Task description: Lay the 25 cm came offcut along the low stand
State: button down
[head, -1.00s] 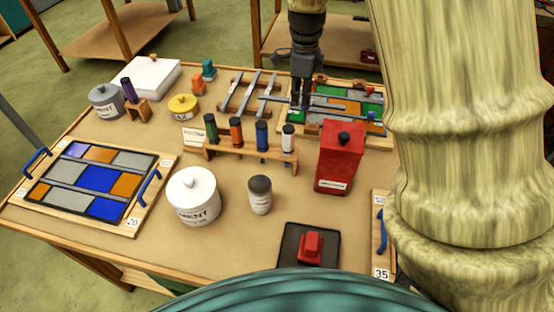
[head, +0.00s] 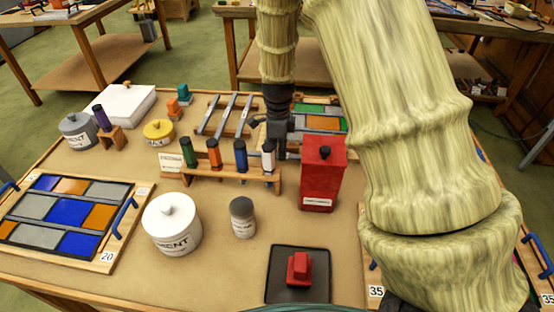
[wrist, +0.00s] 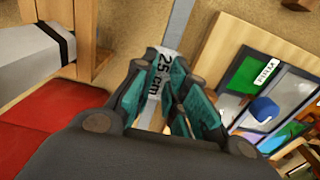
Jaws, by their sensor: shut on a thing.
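My gripper (wrist: 165,95) is shut on the 25 cm came offcut (wrist: 180,28), a grey strip with a "25 cm" label between the fingers. In the wrist view the strip runs away from the fingers to the top edge. In the head view my gripper (head: 278,148) is low behind the white-capped end of the tube rack, left of the leaded panel (head: 322,122); the strip cannot be made out there. A low wooden stand (head: 226,128) with several grey strips across it is behind and left of my gripper. I cannot tell whether this is the task's low stand.
The tube rack (head: 215,175) and red box (head: 322,178) stand close in front of my gripper. A cement pot (head: 171,225), grey-capped bottle (head: 242,218) and black pad (head: 297,290) are nearer. Another panel (head: 65,215) lies left. Bare tabletop shows between the rack and the pots.

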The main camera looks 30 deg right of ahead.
jog(key=shift+f+p, duration=0.35)
jog(key=shift+f, duration=1.75)
jog(key=shift+f, duration=0.15)
jog(key=c, duration=1.4)
grip_release()
jog(key=shift+c, duration=0.2)
